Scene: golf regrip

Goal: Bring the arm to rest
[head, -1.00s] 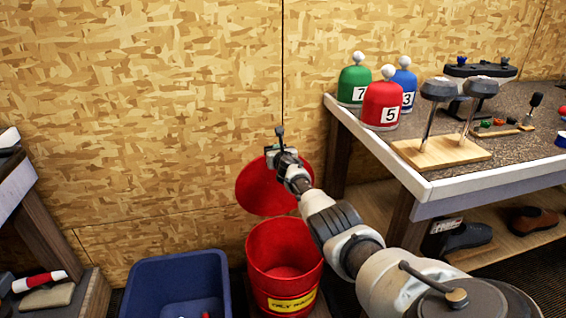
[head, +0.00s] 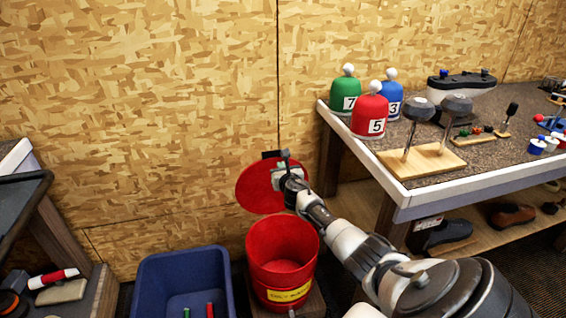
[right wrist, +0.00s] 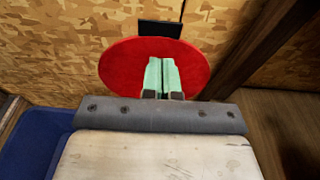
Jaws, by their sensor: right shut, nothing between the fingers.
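My right gripper (head: 282,172) is at the raised red lid of the red bin, in front of the wood-chip wall. In the right wrist view its pale green fingers (right wrist: 161,76) are together with nothing between them, and the red lid (right wrist: 118,72) is behind them. Whether the fingers touch the lid I cannot tell. The lid (head: 258,190) stands open above the red bin (head: 283,262), which has a yellow label. My right arm reaches in from the lower right. My left gripper is not in view.
A blue tub (head: 150,280) with a few small coloured pieces stands left of the bin. A workbench (head: 440,200) at right holds numbered club covers, such as the red one (head: 370,115), and a wooden stand (head: 412,162) with two clubheads. Shoes (head: 445,235) lie on its lower shelf.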

